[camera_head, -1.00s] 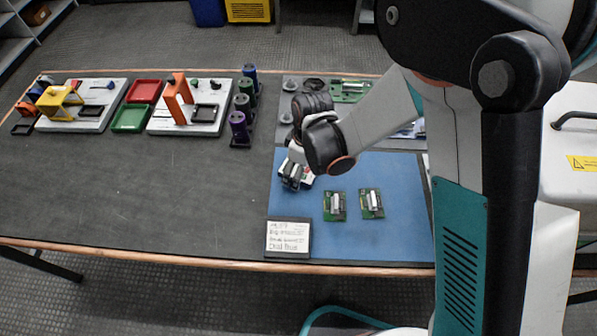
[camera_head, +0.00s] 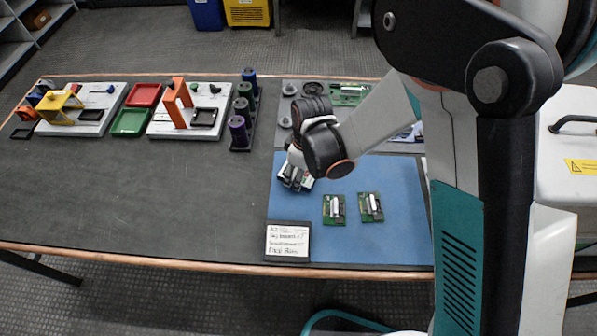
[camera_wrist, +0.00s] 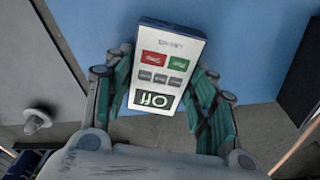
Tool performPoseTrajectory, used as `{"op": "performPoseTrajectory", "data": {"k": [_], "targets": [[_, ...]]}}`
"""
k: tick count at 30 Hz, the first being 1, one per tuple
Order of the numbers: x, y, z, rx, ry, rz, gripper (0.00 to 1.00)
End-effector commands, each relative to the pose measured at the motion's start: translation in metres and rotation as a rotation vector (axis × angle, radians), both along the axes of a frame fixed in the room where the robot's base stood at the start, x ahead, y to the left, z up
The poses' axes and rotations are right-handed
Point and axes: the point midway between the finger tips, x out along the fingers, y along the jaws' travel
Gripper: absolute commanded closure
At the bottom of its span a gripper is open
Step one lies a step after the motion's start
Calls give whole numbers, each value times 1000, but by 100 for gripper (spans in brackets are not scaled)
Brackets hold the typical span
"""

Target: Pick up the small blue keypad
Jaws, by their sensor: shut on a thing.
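The small keypad (camera_wrist: 164,66) has a pale face with red, green and grey buttons, a dark display with large white characters, and a blue top edge. My gripper (camera_wrist: 160,84) is shut on it, with green finger pads against its left and right sides. In the head view, my gripper (camera_head: 296,174) is over the upper left part of the blue mat (camera_head: 385,232). The keypad is mostly hidden by the fingers there. I cannot tell whether it touches the mat.
Two green circuit boards, one left (camera_head: 334,209) and one right (camera_head: 371,207), lie on the mat. A written card (camera_head: 288,241) lies at its front left corner. Purple and green cylinders (camera_head: 238,131) stand left of the mat. The dark table (camera_head: 130,200) is clear at front left.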

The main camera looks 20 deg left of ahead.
Motion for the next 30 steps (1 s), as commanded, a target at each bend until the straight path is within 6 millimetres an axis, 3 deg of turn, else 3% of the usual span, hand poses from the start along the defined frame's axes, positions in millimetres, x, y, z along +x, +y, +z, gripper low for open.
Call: {"op": "performPoseTrajectory", "data": {"k": [8, 21, 30], "targets": [[0, 0, 40, 0, 0, 0, 74], [0, 0, 147, 0, 0, 0, 74], [0, 0, 192, 0, 0, 0, 74]]}}
